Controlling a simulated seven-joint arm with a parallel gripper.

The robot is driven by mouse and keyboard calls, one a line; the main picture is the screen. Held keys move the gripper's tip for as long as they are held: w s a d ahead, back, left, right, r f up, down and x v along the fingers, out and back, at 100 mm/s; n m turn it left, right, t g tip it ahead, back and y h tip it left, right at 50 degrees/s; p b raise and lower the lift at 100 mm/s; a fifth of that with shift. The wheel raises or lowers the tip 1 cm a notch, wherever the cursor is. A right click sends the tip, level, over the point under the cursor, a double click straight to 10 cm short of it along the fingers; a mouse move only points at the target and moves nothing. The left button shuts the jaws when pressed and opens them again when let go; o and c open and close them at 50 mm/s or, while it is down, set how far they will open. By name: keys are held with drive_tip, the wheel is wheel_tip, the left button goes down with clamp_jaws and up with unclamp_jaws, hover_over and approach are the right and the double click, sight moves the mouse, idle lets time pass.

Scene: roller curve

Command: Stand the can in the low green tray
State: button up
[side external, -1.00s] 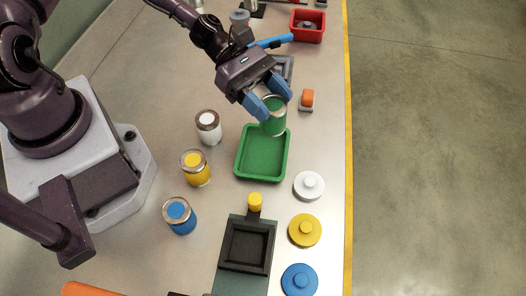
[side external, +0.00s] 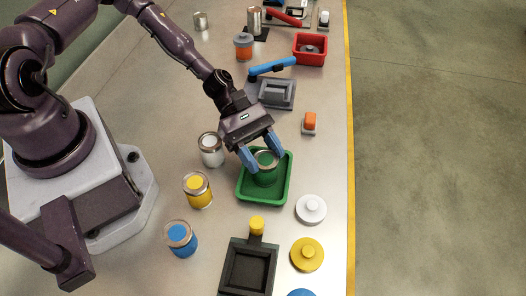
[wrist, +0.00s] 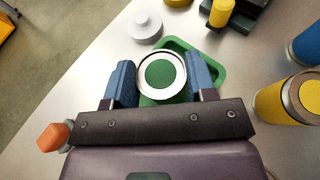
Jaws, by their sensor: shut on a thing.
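The green can (side external: 265,161), with a silver rim and green top, is upright within the outline of the low green tray (side external: 252,195). My gripper (side external: 263,151) is shut on the can, one blue finger on each side. In the wrist view the can (wrist: 161,75) sits between the two fingers (wrist: 160,85), with the tray's rim (wrist: 213,62) beyond it. The can's base is hidden, so I cannot tell whether it touches the tray floor.
White (side external: 211,150), yellow (side external: 198,190) and blue (side external: 180,238) cans stand left of the tray. A white lid (side external: 311,209) and yellow lid (side external: 307,254) lie to the right. A dark square fixture (side external: 248,268) is in front; a grey block (side external: 276,93) is behind.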

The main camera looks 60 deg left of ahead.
drive_tip(key=o, duration=1)
drive_tip(key=shift+f, duration=0.1)
drive_tip(key=s+a+r+m+g+y, duration=0.1)
drive_tip(key=a+r+m+y, duration=0.25)
drive_tip(key=a, duration=0.35)
drive_tip(key=s+a+r+m+g+y, duration=0.2)
drive_tip(key=a+r, duration=0.2)
drive_tip(key=a, duration=0.2)
drive_tip(key=shift+s+a+r+m+t+y, duration=0.25)
drive_tip(key=shift+s+r+m+t+y, duration=1.5)
drive_tip(key=shift+r, duration=2.05)
drive_tip(key=shift+s+a+r+m+t+y, duration=0.2)
drive_tip(key=shift+s+r+m+t+y, duration=0.8)
drive_tip(key=shift+r+m, duration=2.1)
drive_tip(key=shift+s+a+r+m+t+y, duration=0.25)
drive_tip(key=shift+s+r+m+t+y, duration=1.1)
drive_tip(key=shift+r, duration=3.15)
